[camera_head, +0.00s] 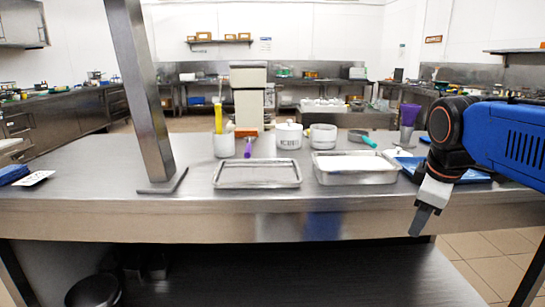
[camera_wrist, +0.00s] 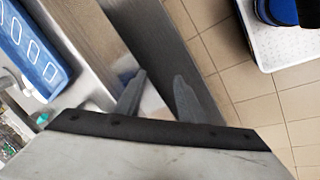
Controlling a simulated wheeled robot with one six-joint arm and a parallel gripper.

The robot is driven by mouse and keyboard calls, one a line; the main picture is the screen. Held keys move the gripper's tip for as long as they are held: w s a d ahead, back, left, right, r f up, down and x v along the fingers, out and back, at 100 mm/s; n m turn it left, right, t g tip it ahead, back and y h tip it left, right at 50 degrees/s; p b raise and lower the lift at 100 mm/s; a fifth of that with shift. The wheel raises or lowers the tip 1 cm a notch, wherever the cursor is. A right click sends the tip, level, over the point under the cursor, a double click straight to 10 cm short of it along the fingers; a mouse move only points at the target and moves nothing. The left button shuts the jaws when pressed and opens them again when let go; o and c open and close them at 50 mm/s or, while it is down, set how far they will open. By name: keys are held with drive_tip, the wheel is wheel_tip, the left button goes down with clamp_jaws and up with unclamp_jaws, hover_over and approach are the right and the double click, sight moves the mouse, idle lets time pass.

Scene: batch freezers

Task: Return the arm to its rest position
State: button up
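My arm comes in from the right in the head view, with a blue link and a dark wrist. My gripper (camera_head: 421,221) hangs pointing down at the front edge of the steel table (camera_head: 250,202), toward the right end. In the wrist view my gripper (camera_wrist: 158,95) shows two grey fingers with a gap between them. Nothing is held between them. Below the fingers are the table edge and the tiled floor.
On the table are a flat tray (camera_head: 257,186), a deeper steel pan (camera_head: 357,178), white tubs (camera_head: 289,136), a utensil pot (camera_head: 224,145) and a blue tray (camera_wrist: 28,43) near my arm. A steel post (camera_head: 142,95) stands left. Floor (camera_head: 490,270) is clear at lower right.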

drive_tip(key=s+a+f+m+y, duration=0.1)
drive_tip(key=s+a+f+m, duration=0.3)
drive_tip(key=s+f+m, duration=0.6)
drive_tip(key=s+f, duration=0.3)
drive_tip(key=f, duration=0.1)
drive_tip(key=shift+s+f+t, duration=0.15)
drive_tip(key=shift+f+t, duration=0.15)
drive_tip(key=shift+f, duration=0.1)
